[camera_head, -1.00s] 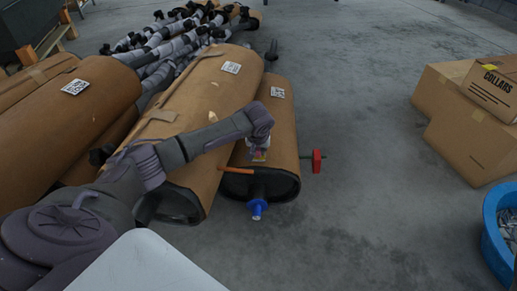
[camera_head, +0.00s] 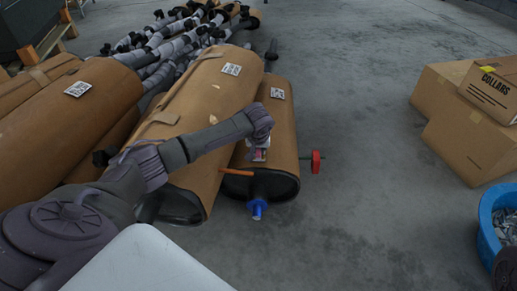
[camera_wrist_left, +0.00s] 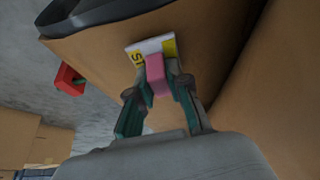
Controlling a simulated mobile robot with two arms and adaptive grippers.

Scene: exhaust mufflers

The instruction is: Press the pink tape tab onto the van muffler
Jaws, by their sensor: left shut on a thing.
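A brown-wrapped muffler (camera_head: 280,130) lies at the right end of the row in the head view, with a dark end cap, a blue plug (camera_head: 257,209) and a red-ended side fitting (camera_head: 316,162). My left gripper (camera_head: 259,152) is over its near end. In the left wrist view the left gripper (camera_wrist_left: 160,88) is shut on the pink tape tab (camera_wrist_left: 156,72). The tab overlaps a white and yellow label (camera_wrist_left: 151,46) in front of the brown wrap (camera_wrist_left: 205,40). I cannot tell whether the tab or label touches the wrap. My right gripper's fingers are not visible.
Another larger wrapped muffler (camera_head: 205,100) lies close on the left. An orange rod (camera_head: 237,172) sticks out near the gripper. Cardboard boxes (camera_head: 455,140) and a blue tub (camera_head: 487,225) stand at the right. The floor (camera_head: 360,170) between is clear.

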